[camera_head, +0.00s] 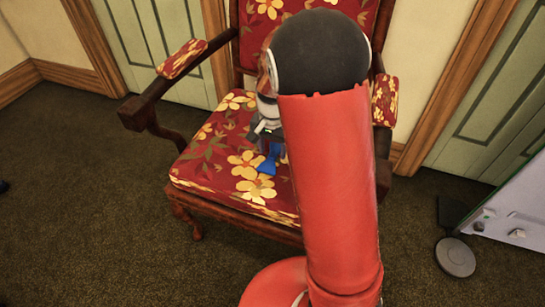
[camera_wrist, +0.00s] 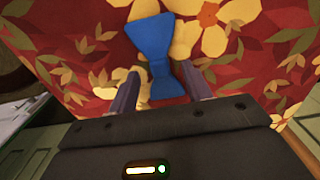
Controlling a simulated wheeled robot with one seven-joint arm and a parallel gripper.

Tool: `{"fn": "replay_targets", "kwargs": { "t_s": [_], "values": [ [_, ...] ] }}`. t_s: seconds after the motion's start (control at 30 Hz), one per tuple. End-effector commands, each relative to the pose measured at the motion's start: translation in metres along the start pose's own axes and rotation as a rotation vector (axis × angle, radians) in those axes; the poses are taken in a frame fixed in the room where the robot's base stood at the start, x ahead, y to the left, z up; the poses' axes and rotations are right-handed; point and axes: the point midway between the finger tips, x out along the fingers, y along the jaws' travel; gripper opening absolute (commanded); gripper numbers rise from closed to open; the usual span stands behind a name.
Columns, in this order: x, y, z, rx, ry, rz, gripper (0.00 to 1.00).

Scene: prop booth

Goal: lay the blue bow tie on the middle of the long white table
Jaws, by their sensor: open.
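The blue bow tie (camera_head: 266,164) lies on the red floral seat of the chair (camera_head: 194,153). In the wrist view the bow tie (camera_wrist: 152,42) is close, its near end between my gripper's two fingers. My gripper (camera_wrist: 160,84) is open, with one finger on each side of the tie and a gap to at least the right one. In the head view my red arm hides part of the seat and most of my gripper. No long white table can be made out with certainty.
The chair has wooden armrests with padded tops (camera_head: 182,59) on both sides of the seat. A white panel-like object (camera_head: 515,205) and a round grey disc (camera_head: 455,257) are at the right. Dark carpet (camera_head: 90,200) is open at the left.

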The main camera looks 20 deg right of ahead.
Motion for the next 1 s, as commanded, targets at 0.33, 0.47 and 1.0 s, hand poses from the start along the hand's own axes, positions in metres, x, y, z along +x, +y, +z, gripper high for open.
{"fn": "replay_targets", "kwargs": {
  "t_s": [0.33,0.47,1.0],
  "values": [
    [0.0143,-0.0002,-0.0002,0.0,0.001,-0.002,0.49],
    [0.0142,-0.0002,-0.0002,0.0,0.001,-0.001,0.37],
    [0.0128,-0.0002,-0.0004,0.0,0.001,-0.001,0.0]
  ]
}}
